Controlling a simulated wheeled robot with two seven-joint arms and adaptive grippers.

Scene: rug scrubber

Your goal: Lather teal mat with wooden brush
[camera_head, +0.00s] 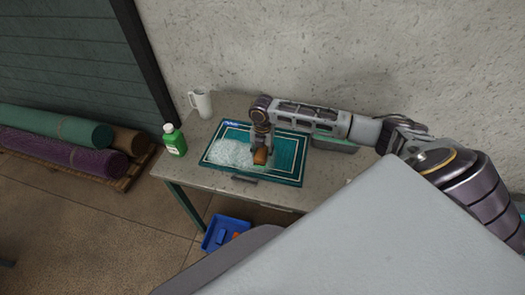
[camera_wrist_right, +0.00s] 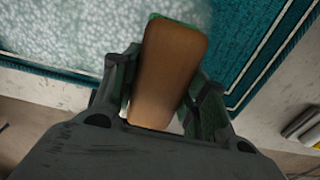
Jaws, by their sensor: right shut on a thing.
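The teal mat (camera_head: 291,160) lies flat on the table, with white border lines. White foam (camera_head: 231,153) covers its left part, and in the right wrist view foam (camera_wrist_right: 60,35) fills the upper left. My right gripper (camera_head: 261,146) is over the middle of the mat, at the foam's right edge. It is shut on the wooden brush (camera_head: 261,156), whose brown back (camera_wrist_right: 168,70) shows between the fingers in the right wrist view. The bristles are mostly hidden, so I cannot tell how firmly they touch the mat. My left gripper is not in view.
A green bottle (camera_head: 174,140) and a white mug or pitcher (camera_head: 200,103) stand on the table (camera_head: 190,168) left of the mat. A grey-green tray (camera_head: 335,146) is behind my right arm. A blue bin (camera_head: 224,233) is on the floor. Rolled mats (camera_head: 60,125) lie at the left.

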